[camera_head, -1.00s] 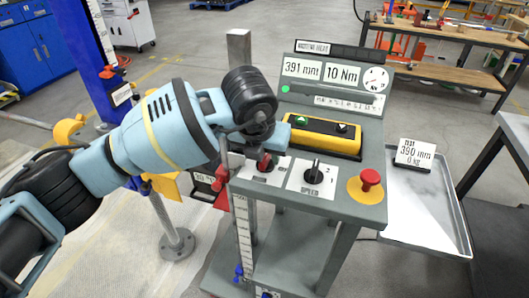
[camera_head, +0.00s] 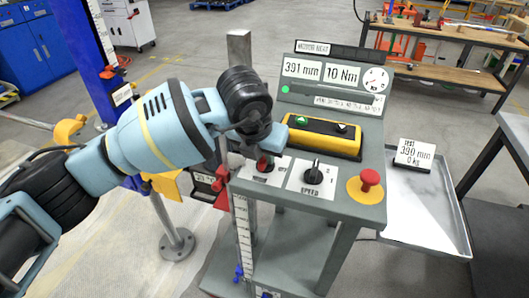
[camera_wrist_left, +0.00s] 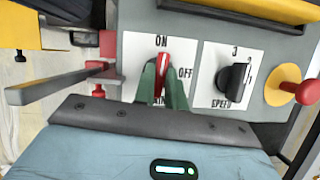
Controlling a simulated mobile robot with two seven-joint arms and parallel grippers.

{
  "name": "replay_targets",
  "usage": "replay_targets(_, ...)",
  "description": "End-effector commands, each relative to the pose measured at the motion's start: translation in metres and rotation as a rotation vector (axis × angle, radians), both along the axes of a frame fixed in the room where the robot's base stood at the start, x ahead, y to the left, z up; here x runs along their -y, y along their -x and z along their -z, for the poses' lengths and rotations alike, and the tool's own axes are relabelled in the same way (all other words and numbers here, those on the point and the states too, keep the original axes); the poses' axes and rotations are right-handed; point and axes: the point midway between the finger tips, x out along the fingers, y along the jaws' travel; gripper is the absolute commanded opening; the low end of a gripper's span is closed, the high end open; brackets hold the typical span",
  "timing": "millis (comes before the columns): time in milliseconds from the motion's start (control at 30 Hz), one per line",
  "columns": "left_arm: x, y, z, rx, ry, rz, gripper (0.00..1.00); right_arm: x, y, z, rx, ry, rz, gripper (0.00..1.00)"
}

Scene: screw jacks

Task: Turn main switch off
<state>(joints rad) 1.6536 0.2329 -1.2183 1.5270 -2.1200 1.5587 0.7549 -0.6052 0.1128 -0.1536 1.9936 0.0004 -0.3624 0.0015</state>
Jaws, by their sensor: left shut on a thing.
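The main switch (camera_wrist_left: 162,62) has a red handle on a white plate marked ON at the top and OFF at the right. In the left wrist view the handle points up toward ON. My left gripper (camera_wrist_left: 163,85) is shut on the red handle, with one greenish finger on each side. In the head view the left gripper (camera_head: 266,158) reaches down onto the switch at the left of the grey control panel (camera_head: 335,204), and the switch is partly hidden. My right gripper is not in view.
Right of the switch are a black SPEED knob (camera_head: 313,174) and a red mushroom button (camera_head: 370,180) on a yellow base. A yellow box (camera_head: 322,137) with a green button sits behind. A red clamp-like part (camera_head: 221,188) stands close at the panel's left edge.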

Motion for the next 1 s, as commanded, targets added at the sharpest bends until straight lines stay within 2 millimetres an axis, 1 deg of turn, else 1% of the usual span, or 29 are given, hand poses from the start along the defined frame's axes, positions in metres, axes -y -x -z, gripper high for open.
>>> replay_targets(467,-0.003,-0.002,0.001,-0.002,0.002,0.417,0.00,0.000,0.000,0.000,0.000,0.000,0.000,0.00)
replay_targets(1000,-0.003,-0.005,0.003,-0.003,0.003,0.930,0.00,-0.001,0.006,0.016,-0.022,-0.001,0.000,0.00)
